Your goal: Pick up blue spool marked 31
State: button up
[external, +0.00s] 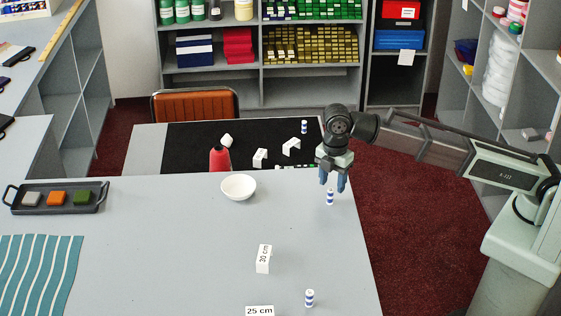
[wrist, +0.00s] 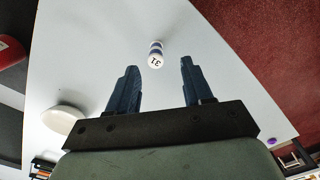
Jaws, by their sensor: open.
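A small blue and white spool marked 31 (wrist: 155,54) stands upright on the grey counter, its number readable on its top in the wrist view. In the external view this spool (external: 330,197) is near the counter's right edge, just below my gripper (external: 334,186). In the wrist view my gripper (wrist: 156,84) is open and empty, and the spool shows between and beyond the two fingertips, apart from both. A second blue and white spool (external: 309,298) stands near the front of the counter. A third (external: 304,127) stands on the black mat behind.
A white bowl (external: 238,187) sits left of the spool, with a red bottle (external: 220,158) behind it. Cards marked 30 cm (external: 263,259) and 25 cm (external: 259,311) stand toward the front. A dark tray (external: 58,209) with coloured blocks is at left. The counter around the spool is clear.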

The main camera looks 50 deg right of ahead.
aim_at(331, 189)
jog(key=f, duration=0.5)
jog(key=shift+w+d, duration=0.1)
jog(key=shift+w, duration=0.2)
jog(key=shift+r, duration=0.1)
grip_shut()
